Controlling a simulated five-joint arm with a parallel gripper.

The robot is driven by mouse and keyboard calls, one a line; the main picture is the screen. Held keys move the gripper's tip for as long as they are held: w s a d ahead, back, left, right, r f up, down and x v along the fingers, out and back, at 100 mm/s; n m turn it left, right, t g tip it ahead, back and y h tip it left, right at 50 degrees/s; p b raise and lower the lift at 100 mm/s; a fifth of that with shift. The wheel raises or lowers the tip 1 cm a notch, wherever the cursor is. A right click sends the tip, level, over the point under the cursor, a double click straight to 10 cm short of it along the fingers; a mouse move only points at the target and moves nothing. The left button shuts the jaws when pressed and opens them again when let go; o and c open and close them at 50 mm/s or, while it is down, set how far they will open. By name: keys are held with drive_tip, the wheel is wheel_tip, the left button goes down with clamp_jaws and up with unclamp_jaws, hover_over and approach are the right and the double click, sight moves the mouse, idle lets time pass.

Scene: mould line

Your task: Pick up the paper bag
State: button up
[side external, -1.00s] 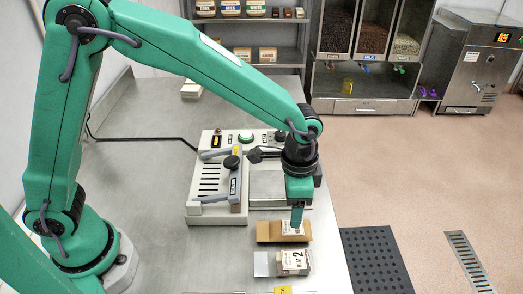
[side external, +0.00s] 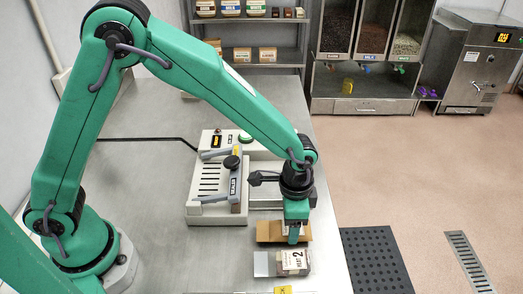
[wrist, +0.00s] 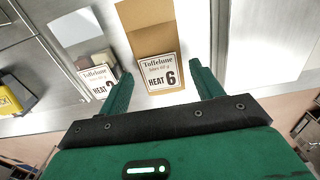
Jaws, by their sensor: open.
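In the side external view the brown bag (side external: 269,232) lies on the metal table, partly hidden behind my gripper (side external: 295,239). In the wrist view my gripper (wrist: 160,78) is open, with one green finger on each side of the bag's label. I cannot tell whether the fingers touch the bag.
A second labelled pack reading "HEAT 2" (side external: 293,262) lies close by, nearer the camera, with a silver panel (side external: 261,264) beside it. A grey sealing machine (side external: 215,212) stands just behind the bag.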

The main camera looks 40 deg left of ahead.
drive_tip(key=shift+f, duration=0.75)
drive_tip(key=c, duration=0.8)
drive_tip(key=shift+o, duration=0.2)
drive_tip(key=shift+r, duration=0.15)
drive_tip(key=shift+r, duration=0.5)
drive_tip(key=r, duration=0.3)
drive_tip(key=shift+s+d+r, duration=0.15)
drive_tip(key=shift+s, duration=0.05)
drive_tip(key=s+d+r, duration=0.5)
drive_tip(key=s+r, duration=0.1)
drive_tip(key=s, duration=0.4)
drive_tip(key=shift+r, duration=0.25)
